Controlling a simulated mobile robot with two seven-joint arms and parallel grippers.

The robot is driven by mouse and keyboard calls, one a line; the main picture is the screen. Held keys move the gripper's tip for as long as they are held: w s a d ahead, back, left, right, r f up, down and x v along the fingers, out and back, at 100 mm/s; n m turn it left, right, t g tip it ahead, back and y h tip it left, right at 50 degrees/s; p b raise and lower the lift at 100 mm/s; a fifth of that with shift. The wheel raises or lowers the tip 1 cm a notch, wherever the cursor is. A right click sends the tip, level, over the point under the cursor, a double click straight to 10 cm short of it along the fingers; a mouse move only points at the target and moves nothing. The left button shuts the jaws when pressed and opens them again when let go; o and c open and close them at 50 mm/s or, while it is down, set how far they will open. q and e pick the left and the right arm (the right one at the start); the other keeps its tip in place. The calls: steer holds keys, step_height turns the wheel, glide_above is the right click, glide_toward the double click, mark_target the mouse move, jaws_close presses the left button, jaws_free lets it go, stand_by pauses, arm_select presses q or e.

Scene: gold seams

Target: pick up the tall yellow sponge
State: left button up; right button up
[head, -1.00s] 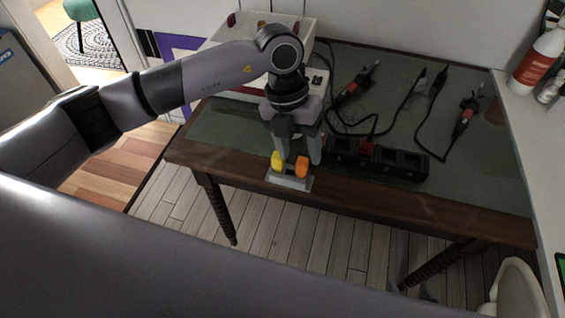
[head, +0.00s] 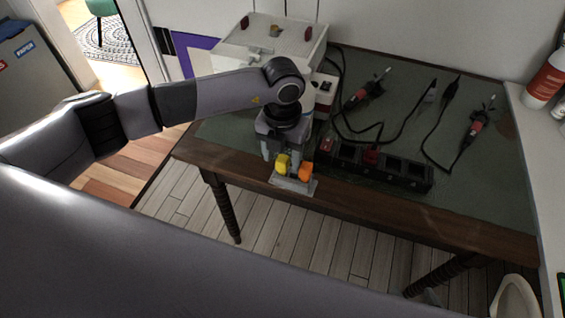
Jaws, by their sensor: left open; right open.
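A small yellow sponge (head: 281,165) stands upright at the front edge of the table, in a small grey holder (head: 293,186). A shorter-looking orange piece (head: 306,171) stands just to its right in the same holder. My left gripper (head: 286,156) points down from above, directly over and behind the yellow sponge. Its fingers are open and spread to the two sides. I cannot tell whether a finger touches the sponge. My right gripper is not in view.
The dark wooden table (head: 460,222) has a green top. A black compartmented tray (head: 385,165) and corded soldering irons (head: 475,125) lie to the right of my gripper. A white box (head: 272,36) stands behind.

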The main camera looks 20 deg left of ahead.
arm_select(q)
jaws_close()
